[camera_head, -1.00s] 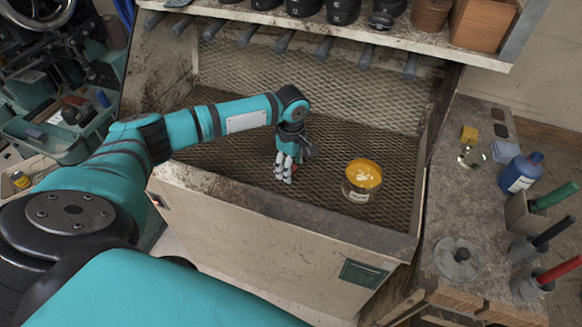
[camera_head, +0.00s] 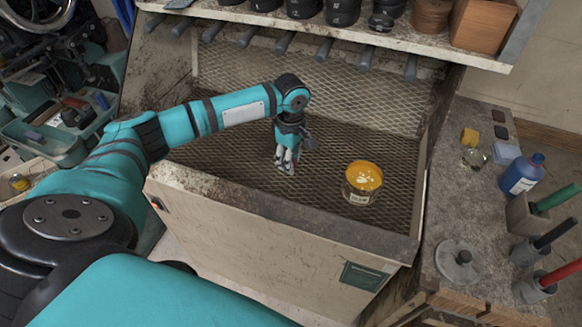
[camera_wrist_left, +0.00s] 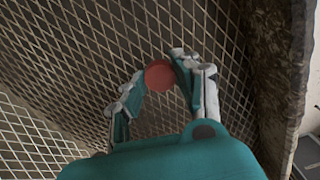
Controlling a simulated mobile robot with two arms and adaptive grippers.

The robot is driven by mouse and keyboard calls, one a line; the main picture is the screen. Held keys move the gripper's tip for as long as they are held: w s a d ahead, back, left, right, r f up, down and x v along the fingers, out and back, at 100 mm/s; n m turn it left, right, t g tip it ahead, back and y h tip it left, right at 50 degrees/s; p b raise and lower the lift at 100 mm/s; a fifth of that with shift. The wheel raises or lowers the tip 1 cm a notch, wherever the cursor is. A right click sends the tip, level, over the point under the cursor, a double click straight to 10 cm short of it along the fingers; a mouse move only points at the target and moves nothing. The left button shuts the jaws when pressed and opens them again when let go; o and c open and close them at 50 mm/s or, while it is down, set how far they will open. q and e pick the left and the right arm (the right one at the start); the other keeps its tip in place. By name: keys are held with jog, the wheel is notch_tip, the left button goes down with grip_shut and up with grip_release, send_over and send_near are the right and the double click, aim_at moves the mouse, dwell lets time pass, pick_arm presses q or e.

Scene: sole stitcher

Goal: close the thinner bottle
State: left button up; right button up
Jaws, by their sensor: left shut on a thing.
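My left gripper (camera_head: 286,167) points down over the mesh floor of the booth, left of the open jar. Its fingers are shut on a red cap (camera_wrist_left: 158,75), a small round disc between the fingertips in the left wrist view. A blue bottle (camera_head: 521,174) with a white label stands upright on the right bench, well away from the gripper. It is too small to tell whether its mouth is open. My right gripper is not in view.
Cups with green, black and red handles (camera_head: 552,280) crowd the right bench. A grey lidded disc (camera_head: 457,262) lies nearer.

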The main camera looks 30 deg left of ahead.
pick_arm(q)
notch_tip(320, 180, up, 7)
jog(key=shift+f+b, duration=0.1)
jog(key=shift+b, duration=0.35)
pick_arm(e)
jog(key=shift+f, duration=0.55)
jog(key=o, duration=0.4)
